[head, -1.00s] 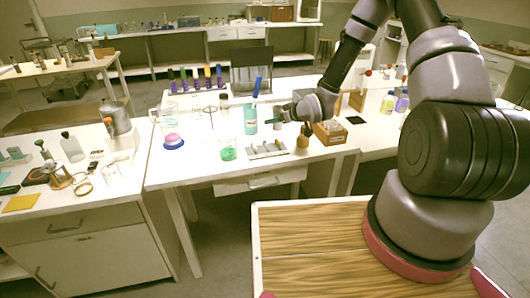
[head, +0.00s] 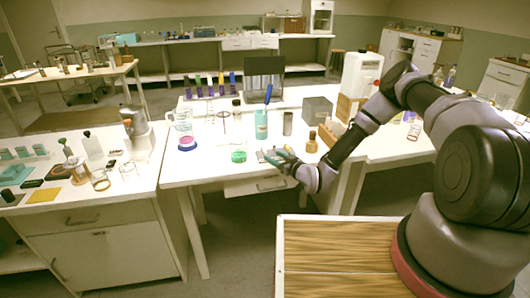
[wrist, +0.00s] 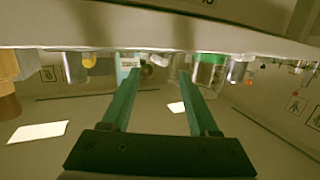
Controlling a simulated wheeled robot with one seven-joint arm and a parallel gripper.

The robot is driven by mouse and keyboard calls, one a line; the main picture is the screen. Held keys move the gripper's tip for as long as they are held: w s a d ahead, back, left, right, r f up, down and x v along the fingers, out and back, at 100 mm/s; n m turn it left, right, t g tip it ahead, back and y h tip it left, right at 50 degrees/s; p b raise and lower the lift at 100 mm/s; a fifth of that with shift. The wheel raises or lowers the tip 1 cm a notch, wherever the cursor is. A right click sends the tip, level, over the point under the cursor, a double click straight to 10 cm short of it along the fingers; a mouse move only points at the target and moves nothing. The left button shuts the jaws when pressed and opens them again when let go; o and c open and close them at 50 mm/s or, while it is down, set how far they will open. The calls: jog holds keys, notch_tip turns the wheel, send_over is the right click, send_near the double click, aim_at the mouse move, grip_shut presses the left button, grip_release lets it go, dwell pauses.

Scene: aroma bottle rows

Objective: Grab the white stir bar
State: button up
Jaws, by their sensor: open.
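My gripper (head: 283,157) is low at the front edge of the middle table, over the small white rack (head: 262,157), which it partly hides. In the wrist view, its two teal fingers (wrist: 157,85) stand apart with nothing gripped between them. I cannot make out the white stir bar clearly in either view. A small pale round shape lies between the fingertips in the wrist view, too small to identify. The blue-green bottle (head: 261,125) stands behind the rack, and the beaker with green liquid (head: 238,156) stands to its left.
A purple-and-blue item (head: 187,143), a brown bottle (head: 311,145), a grey cylinder (head: 288,124) and a grey box (head: 317,110) share the table (head: 210,170). A side bench (head: 60,217) stands left.

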aim_at(264, 151)
jog(key=x, duration=0.5)
jog(key=shift+w+a, duration=0.15)
jog(key=shift+w, duration=0.25)
jog(key=shift+c, duration=0.3)
grip_shut()
